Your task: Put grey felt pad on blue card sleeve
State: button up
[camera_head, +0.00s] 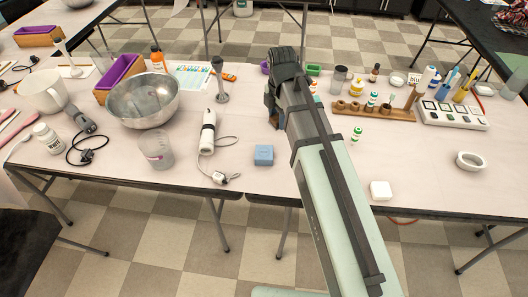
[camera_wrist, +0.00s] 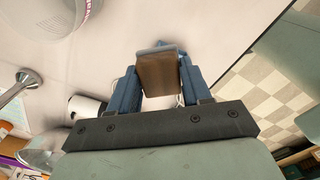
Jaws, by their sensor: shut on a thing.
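My gripper (camera_wrist: 158,80) is shut on a small block with a brown face and a grey edge, which I take for the grey felt pad (camera_wrist: 158,72). The pad sits between the two blue fingers in the wrist view. In the head view my gripper (camera_head: 272,108) is over the middle of the table, and the arm hides the pad. A small blue block, apparently the blue card sleeve (camera_head: 264,155), lies near the table's front edge, in front of my gripper and apart from it.
A white hand blender (camera_head: 208,132) with its cable lies left of the blue block. A clear beaker (camera_head: 157,150) and a steel bowl (camera_head: 144,100) stand farther left. A wooden rack (camera_head: 372,112) of bottles and a white square block (camera_head: 381,190) are to the right.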

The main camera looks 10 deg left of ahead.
jog(key=n, duration=0.1)
send_near(264, 152)
jog(key=shift+f, duration=3.1)
jog(key=shift+f, duration=0.1)
jog(key=o, duration=1.1)
jog(key=shift+c, duration=0.2)
notch_tip(264, 152, up, 12)
